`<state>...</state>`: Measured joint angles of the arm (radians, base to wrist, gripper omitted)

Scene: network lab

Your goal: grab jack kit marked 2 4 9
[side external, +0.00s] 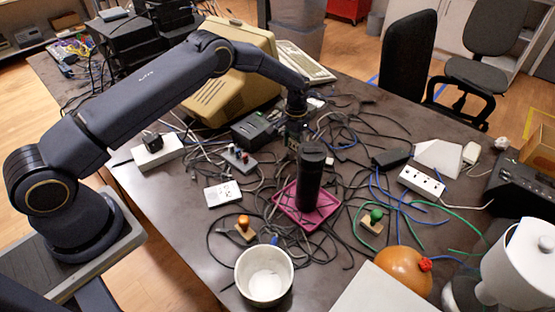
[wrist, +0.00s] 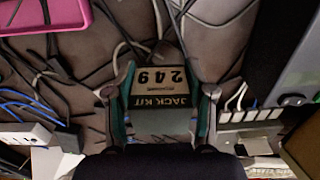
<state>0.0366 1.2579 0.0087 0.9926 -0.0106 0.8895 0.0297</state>
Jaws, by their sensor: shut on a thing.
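The jack kit (wrist: 160,88) shows in the wrist view as a small box with a tan and black label reading "JACK KIT" and "249", upside down in the picture. My gripper (wrist: 167,97) has a finger on each side of it and is shut on it. In the side external view my gripper (side external: 296,134) points down behind the black tumbler (side external: 310,176). I cannot make out the kit in that view, and whether it touches the table is unclear.
The tumbler stands on a pink tray (side external: 284,207) right in front of my gripper. Loose cables cover the table around it. A black box (side external: 254,128) is to the left, a beige monitor (side external: 232,80) behind. A white bowl (side external: 264,276) is near the front edge.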

